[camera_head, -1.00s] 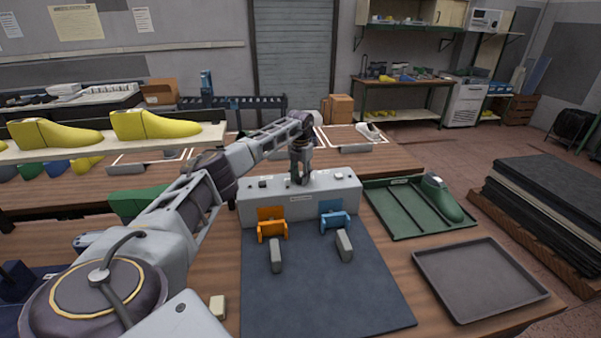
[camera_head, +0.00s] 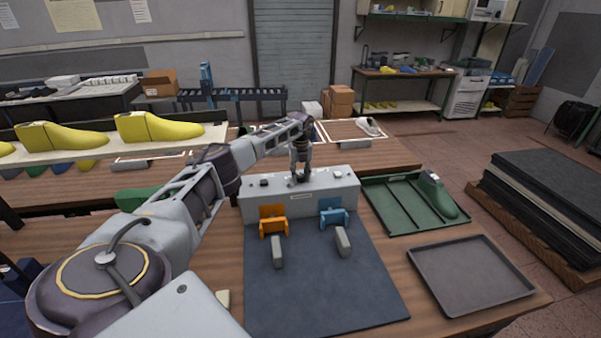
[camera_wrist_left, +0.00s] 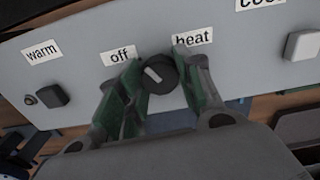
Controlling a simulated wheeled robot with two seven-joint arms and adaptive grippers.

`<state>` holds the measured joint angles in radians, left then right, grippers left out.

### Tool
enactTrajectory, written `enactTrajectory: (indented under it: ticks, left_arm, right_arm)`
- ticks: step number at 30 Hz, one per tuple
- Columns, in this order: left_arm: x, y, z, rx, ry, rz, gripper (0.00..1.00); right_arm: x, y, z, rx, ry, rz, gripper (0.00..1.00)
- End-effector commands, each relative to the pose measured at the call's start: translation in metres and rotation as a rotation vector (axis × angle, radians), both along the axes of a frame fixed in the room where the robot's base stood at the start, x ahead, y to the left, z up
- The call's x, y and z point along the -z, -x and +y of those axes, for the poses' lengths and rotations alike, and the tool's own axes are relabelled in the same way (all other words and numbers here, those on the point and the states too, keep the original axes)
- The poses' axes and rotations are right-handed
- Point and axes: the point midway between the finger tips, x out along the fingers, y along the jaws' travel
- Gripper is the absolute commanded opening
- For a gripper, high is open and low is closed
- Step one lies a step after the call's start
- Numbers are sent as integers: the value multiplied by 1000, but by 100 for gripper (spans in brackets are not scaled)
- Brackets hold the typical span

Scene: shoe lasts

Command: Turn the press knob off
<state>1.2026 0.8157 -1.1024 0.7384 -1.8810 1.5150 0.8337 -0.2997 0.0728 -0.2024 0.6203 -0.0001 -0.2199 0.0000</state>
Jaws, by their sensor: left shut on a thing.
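The press is a grey box (camera_head: 335,197) at the back of a dark mat, with an orange bracket (camera_head: 273,224) and a blue bracket (camera_head: 333,219) at its front. In the left wrist view its panel bears labels reading "warm", "off" and "heat", and one partly cut off. The round black press knob (camera_wrist_left: 159,74) has a short white mark, slanted on its face, and sits between "off" and "heat". My left gripper (camera_head: 301,178) reaches down to the box top. Its green fingertips (camera_wrist_left: 157,80) are closed on the knob's two sides. My right gripper is not in view.
A black square button (camera_wrist_left: 52,95) and a white button (camera_wrist_left: 303,45) flank the knob. A green tray (camera_head: 390,205) with a green last (camera_head: 437,194) stands right of the box. An empty grey tray (camera_head: 470,275) lies front right. Grey levers (camera_head: 343,241) stand on the mat (camera_head: 320,300).

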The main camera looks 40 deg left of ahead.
Motion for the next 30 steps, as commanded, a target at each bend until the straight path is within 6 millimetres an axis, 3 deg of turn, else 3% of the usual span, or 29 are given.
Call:
enactTrajectory:
  ticks: [12,30]
  left_arm:
    - [-2,0,1,-225,-1,-3,12]
    - [-1,-1,1,-266,0,-4,12]
  right_arm:
    - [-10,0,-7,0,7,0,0]
    - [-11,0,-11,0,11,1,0]
